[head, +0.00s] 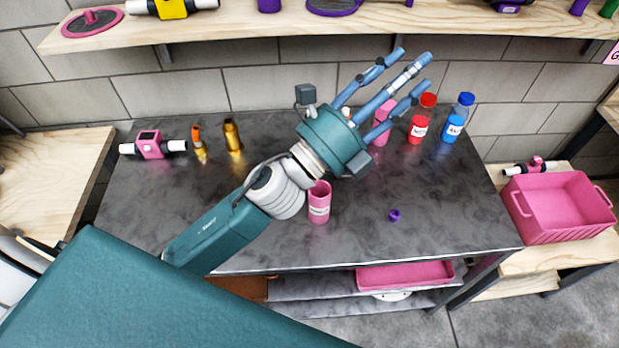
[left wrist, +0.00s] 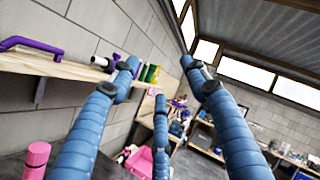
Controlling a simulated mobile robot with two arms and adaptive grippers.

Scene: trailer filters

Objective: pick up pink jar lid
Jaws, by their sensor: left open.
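My left gripper (head: 414,69) is open and empty, its three fingers spread above the back of the dark table and pointing toward the wall. Its spread fingers also show in the left wrist view (left wrist: 160,75). A pink capped container (head: 383,110) stands at the back of the table, partly hidden by the lowest finger. In the left wrist view, a pink lid (left wrist: 38,152) shows at lower left on a pink body, beside a finger. A labelled pink jar (head: 319,203) stands nearer the front, below the wrist. My right gripper is not in view.
Red-capped (head: 427,101) and blue-capped (head: 465,99) containers stand right of the pink one. A purple piece (head: 394,215) lies on the table (head: 440,190). Orange and gold items stand left. A wooden shelf (head: 270,24) runs along the wall; a pink bin (head: 560,210) sits right.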

